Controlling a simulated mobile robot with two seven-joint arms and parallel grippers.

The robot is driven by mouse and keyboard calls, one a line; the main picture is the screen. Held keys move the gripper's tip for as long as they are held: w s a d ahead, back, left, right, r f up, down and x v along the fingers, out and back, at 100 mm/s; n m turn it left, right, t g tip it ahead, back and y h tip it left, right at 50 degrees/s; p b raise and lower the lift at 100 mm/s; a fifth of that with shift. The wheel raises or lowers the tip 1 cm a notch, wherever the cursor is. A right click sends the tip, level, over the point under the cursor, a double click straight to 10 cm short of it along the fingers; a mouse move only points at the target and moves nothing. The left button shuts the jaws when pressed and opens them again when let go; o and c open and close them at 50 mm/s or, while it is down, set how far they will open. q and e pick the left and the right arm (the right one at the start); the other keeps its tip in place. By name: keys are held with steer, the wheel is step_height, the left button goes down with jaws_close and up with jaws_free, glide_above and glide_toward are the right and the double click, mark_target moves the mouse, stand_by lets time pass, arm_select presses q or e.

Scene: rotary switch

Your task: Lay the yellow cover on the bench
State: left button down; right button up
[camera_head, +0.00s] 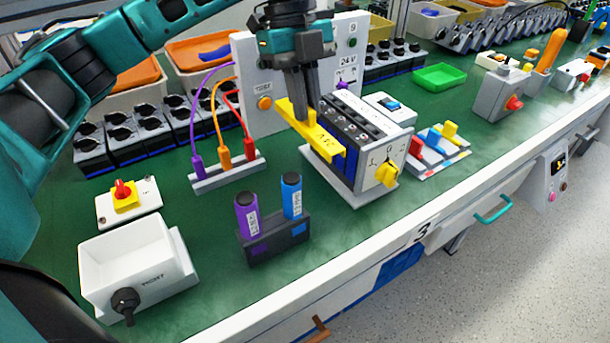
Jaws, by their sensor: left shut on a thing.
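The yellow cover (325,139) is a narrow strip with dark lettering, in the middle of the head view. My left gripper (303,115) points down from above and is shut on the cover. The cover is at the left side of the rotary switch block (361,140), close to its upper edge; I cannot tell whether they touch. The block has dark blue layers, rows of terminals on top and a white front with a yellow knob (386,174). The green bench (340,238) lies below. My right gripper does not show.
A holder (275,240) with a purple and a blue cylinder stands in front. A white box (135,268) and a yellow-red switch (126,196) are at left. A plug stand (228,171) with cables is left of the block. Bare bench lies front of centre.

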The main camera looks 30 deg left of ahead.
arm_select(q)
step_height(320, 180, down, 14)
steer(key=shift+b, duration=1.15)
steer(key=c, duration=1.2)
jaws_free()
steer(key=shift+f, duration=0.1)
steer(key=p+v, duration=0.2)
steer(key=v, duration=1)
